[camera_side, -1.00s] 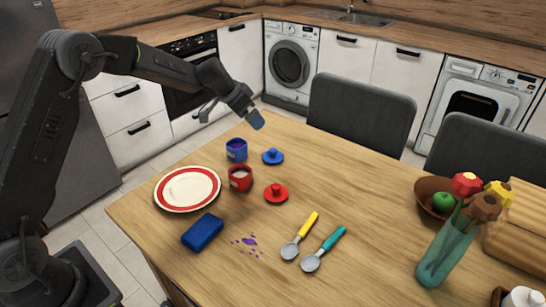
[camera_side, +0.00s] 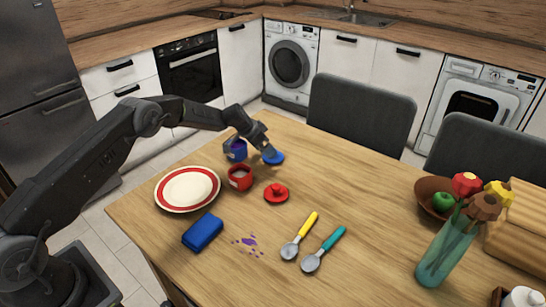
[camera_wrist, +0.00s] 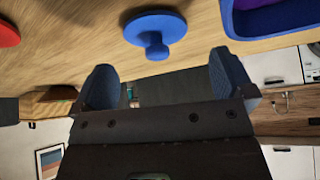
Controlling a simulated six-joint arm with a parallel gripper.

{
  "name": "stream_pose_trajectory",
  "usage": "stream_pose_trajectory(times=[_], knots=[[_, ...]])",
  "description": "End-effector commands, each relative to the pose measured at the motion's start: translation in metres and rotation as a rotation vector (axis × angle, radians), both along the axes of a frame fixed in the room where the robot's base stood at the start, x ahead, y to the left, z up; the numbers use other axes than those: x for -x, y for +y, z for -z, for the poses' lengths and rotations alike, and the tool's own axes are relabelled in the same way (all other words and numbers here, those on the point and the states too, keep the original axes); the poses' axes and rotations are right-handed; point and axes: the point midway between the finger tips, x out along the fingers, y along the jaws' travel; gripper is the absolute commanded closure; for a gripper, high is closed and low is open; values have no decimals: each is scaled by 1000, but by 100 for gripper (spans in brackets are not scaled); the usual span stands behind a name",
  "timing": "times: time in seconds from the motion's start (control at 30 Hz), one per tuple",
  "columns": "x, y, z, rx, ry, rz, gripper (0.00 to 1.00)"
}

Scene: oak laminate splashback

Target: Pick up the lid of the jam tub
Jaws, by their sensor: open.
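A blue lid with a round knob (camera_side: 277,159) lies flat on the table; in the wrist view it (camera_wrist: 153,24) is ahead of my fingers, between their lines. A blue tub (camera_side: 229,154), open with purple content, stands left of that lid; its edge shows in the wrist view (camera_wrist: 270,22).
A red-rimmed plate (camera_side: 187,189), a blue sponge-like block (camera_side: 203,232), a purple spill (camera_side: 248,241) and two spoons (camera_side: 299,237) (camera_side: 323,250) are on the table (camera_side: 370,220). A bowl (camera_side: 430,193) and flower vase (camera_side: 446,246) stand right. The table's right-middle is clear.

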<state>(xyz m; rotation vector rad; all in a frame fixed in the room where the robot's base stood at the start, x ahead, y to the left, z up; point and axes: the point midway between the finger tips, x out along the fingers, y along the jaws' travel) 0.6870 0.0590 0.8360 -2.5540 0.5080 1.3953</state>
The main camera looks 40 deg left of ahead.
Motion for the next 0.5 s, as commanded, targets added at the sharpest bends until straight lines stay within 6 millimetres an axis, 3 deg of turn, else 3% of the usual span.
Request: stream_pose_trajectory(times=[0.5], knots=[[-21,-14,31,1,0,2,0]])
